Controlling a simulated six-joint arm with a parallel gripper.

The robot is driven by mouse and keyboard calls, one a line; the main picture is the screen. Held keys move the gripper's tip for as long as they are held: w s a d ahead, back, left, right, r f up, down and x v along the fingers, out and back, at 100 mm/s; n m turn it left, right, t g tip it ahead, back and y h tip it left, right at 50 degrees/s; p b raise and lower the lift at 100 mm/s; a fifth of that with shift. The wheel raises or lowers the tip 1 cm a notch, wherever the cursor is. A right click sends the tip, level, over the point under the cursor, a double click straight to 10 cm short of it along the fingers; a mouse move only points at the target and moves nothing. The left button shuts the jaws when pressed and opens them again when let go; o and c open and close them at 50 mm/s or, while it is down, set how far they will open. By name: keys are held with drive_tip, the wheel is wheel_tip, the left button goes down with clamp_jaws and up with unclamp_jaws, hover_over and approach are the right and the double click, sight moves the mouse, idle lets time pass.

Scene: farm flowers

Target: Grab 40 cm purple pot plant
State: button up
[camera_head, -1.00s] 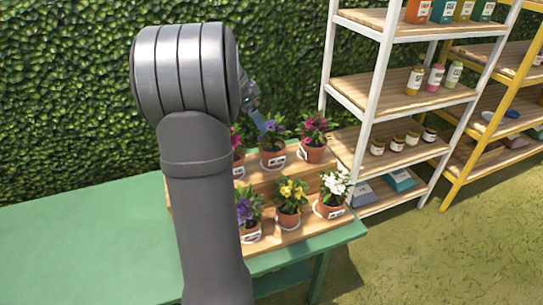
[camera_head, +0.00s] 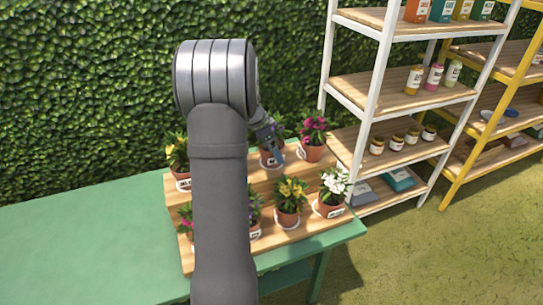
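Potted plants in terracotta pots with white labels stand on a wooden stepped stand (camera_head: 290,238). A purple-flowered plant (camera_head: 278,122) is in the middle of the back row, largely hidden by my gripper (camera_head: 276,152). Another plant with some purple (camera_head: 255,207) is in the front row, mostly hidden behind my arm. My gripper points down over the back-row purple plant's pot. It is too small and dark to tell whether its fingers are open or touch the pot. The labels are too small to read.
A pink plant (camera_head: 186,214) is at front left. A white shelf (camera_head: 368,100) stands right. The green table (camera_head: 90,240) is clear at left.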

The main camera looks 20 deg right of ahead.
drive_tip(key=shift+x, duration=0.9)
drive_tip(key=shift+r, duration=0.1)
drive_tip(key=c, duration=1.3)
